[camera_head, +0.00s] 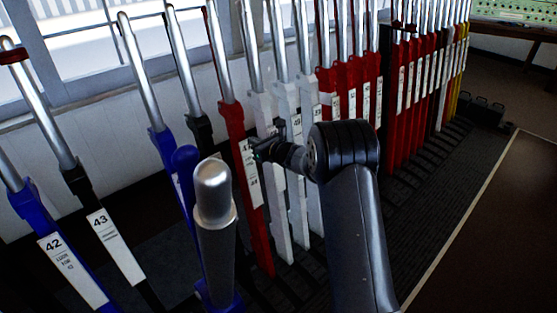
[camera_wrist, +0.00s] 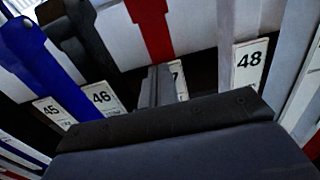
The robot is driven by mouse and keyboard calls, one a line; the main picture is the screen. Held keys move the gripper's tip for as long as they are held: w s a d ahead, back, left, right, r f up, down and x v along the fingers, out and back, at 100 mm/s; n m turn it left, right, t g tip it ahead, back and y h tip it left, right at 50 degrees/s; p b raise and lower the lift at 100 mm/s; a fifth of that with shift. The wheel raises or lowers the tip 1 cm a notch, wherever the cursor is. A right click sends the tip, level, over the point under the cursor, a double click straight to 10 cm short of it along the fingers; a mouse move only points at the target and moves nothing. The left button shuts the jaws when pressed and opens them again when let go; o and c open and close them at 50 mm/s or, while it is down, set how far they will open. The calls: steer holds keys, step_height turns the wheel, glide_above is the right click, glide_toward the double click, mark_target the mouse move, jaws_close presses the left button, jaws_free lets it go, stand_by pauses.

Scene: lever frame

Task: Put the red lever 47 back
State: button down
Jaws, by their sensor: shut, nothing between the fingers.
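The red lever 47 (camera_head: 232,125) has a silver upper shaft and a white label. It stands in the row between a black lever and a white lever, roughly in line with these neighbours. In the wrist view its red body (camera_wrist: 150,22) shows at the top, and its label (camera_wrist: 181,80) is partly hidden, with only a 7 readable. My gripper (camera_head: 258,148) is shut and empty, close by the label of lever 47. In the wrist view the shut fingers (camera_wrist: 158,86) overlap that label. I cannot tell whether they touch the lever.
Black lever 46 (camera_wrist: 102,98) and blue lever 45 (camera_wrist: 50,112) stand left of it, white lever 48 (camera_wrist: 248,62) right. A blue lever's silver handle (camera_head: 213,190) sticks out towards the camera, left of my arm. More red levers (camera_head: 370,80) stand to the right. Open floor (camera_head: 490,220) lies at right.

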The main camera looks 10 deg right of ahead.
steer(key=v, duration=0.9)
steer(key=shift+d+f, duration=0.35)
steer(key=shift+w, duration=0.15)
